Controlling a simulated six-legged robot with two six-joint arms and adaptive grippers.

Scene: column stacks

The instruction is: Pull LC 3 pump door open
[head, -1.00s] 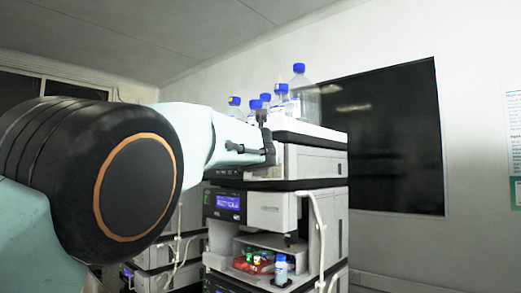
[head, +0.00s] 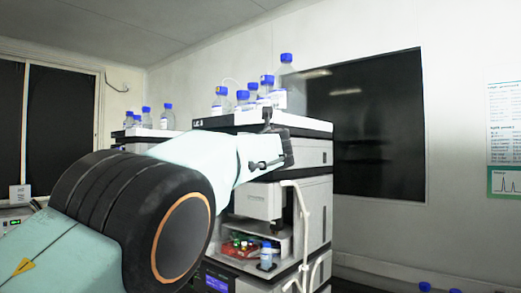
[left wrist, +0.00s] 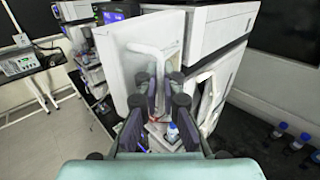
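The near column stack (head: 265,198) stands in the middle of the head view with a grey-white module on top and an open bay below. My left gripper (head: 268,142) is in front of its upper modules and hides part of them. In the left wrist view its two dark fingers (left wrist: 163,90) are apart, with a gap between them. A white upright panel (left wrist: 135,62) is just beyond the left finger; I cannot tell whether it is a pump door or whether a finger touches it. No stack label reads clearly as LC 3. My right gripper is not in view.
Blue-capped bottles (head: 265,83) stand on top of the stack. A white tube (head: 304,215) hangs down its front. A small bottle (head: 266,256) and red vial tray (head: 238,249) are in the bay. More bottles (left wrist: 280,129) stand at right in the wrist view.

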